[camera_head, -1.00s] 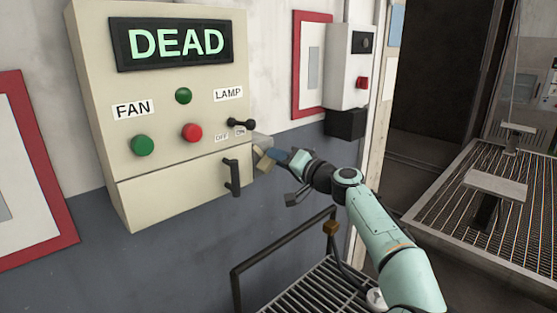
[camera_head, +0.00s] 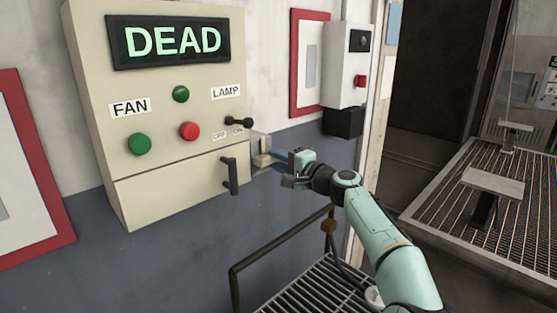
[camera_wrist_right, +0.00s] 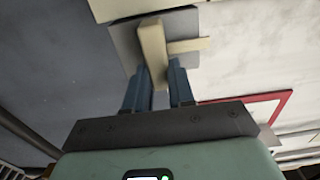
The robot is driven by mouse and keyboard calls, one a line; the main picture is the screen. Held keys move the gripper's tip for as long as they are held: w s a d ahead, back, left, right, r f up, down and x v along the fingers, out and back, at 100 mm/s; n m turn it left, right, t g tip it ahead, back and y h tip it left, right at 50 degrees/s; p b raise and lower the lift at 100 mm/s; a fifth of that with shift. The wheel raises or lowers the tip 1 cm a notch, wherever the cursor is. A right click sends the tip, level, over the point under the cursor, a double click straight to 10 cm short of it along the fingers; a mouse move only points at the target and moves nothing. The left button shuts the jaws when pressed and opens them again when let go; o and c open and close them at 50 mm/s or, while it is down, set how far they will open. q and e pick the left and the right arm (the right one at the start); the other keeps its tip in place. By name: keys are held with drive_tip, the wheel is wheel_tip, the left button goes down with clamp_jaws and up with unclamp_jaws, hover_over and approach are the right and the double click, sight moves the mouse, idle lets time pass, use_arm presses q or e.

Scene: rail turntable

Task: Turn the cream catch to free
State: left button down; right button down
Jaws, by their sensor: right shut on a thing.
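The cream catch (camera_head: 263,144) sits on a small grey plate just right of the control box, partly hidden by my fingers. In the right wrist view the catch (camera_wrist_right: 152,48) is a cream bar standing between two blue fingertips, with a shorter cream piece reaching right from it over the grey plate (camera_wrist_right: 125,45). My right gripper (camera_head: 275,160) is shut on the catch; its fingers also show in the wrist view (camera_wrist_right: 159,80). My left gripper is in neither view.
The cream control box (camera_head: 75,70) reads DEAD and carries green and red buttons, a black lever switch (camera_head: 238,121) and a black handle (camera_head: 230,175). A white wall box (camera_head: 345,65) is farther right.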

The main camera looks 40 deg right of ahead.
idle(0.5)
drive_tip(key=c, duration=1)
unclamp_jaws()
drive_tip(key=shift+o, duration=0.2)
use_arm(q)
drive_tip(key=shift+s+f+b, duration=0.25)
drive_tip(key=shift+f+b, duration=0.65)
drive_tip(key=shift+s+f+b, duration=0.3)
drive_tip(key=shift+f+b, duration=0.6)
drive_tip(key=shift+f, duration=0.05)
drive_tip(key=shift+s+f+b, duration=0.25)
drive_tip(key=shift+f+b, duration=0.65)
use_arm(e)
drive_tip(key=s+d, duration=0.1)
drive_tip(key=s, duration=1.2)
drive_tip(key=shift+s, duration=0.2)
drive_tip(key=shift+d, duration=0.1)
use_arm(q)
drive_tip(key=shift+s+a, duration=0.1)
